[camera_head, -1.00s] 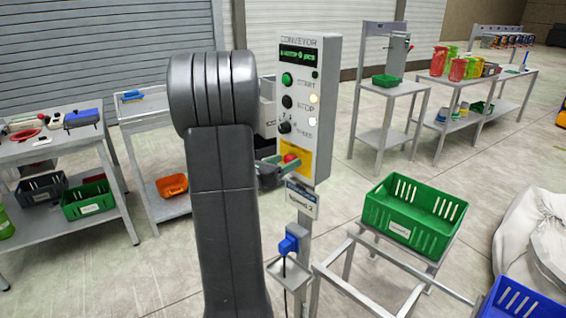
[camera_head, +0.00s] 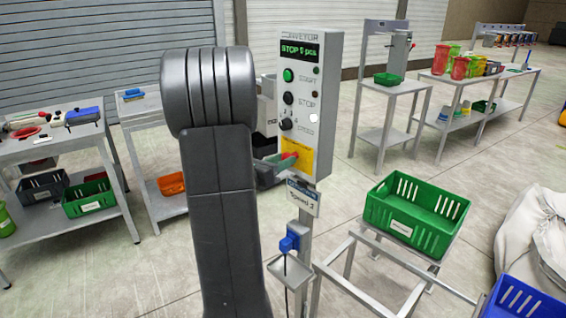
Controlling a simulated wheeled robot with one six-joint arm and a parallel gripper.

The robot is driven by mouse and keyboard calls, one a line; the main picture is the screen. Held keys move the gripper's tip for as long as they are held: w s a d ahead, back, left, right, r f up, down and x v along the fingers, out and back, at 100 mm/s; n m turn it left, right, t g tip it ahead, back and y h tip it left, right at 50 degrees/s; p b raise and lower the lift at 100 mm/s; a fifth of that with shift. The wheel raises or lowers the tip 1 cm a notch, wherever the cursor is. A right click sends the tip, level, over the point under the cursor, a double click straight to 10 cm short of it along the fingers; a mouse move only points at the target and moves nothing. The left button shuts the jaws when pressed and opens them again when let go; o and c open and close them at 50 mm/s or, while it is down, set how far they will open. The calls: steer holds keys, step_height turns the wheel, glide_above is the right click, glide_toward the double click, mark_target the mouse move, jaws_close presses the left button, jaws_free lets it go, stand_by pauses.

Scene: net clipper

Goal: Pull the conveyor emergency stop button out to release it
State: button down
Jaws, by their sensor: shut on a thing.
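The grey conveyor control box (camera_head: 320,95) stands on a post at the centre. Its green display (camera_head: 300,50) reads "STOP 0 pcs". The red emergency stop button (camera_head: 290,155) sits on a yellow plate (camera_head: 300,150) low on the box's front. My gripper (camera_head: 284,160) reaches in from the left behind my dark arm and is shut on the button. The fingers hide part of the button, and my arm hides most of the gripper. A green start button (camera_head: 288,75) and black stop button (camera_head: 288,98) are above.
A blue plug-like device (camera_head: 290,240) hangs on the post under a label. A green crate (camera_head: 415,215) stands on a metal frame to the right, with a blue crate (camera_head: 515,300) in front. Work tables (camera_head: 60,145) stand at left and back right.

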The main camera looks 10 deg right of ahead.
steer(key=c, duration=0.9)
jaws_free()
steer(key=shift+s+a, duration=0.1)
steer(key=shift+a, duration=0.05)
steer(key=b+v, duration=0.1)
steer(key=v, duration=1.2)
steer(key=shift+s+a, duration=0.2)
steer(key=shift+a, duration=0.15)
steer(key=shift+d, duration=0.15)
steer(key=p+x, duration=0.1)
steer(key=x, duration=1.2)
steer(key=shift+w+d, duration=0.2)
steer(key=shift+d, duration=0.05)
steer(key=shift+a, duration=0.1)
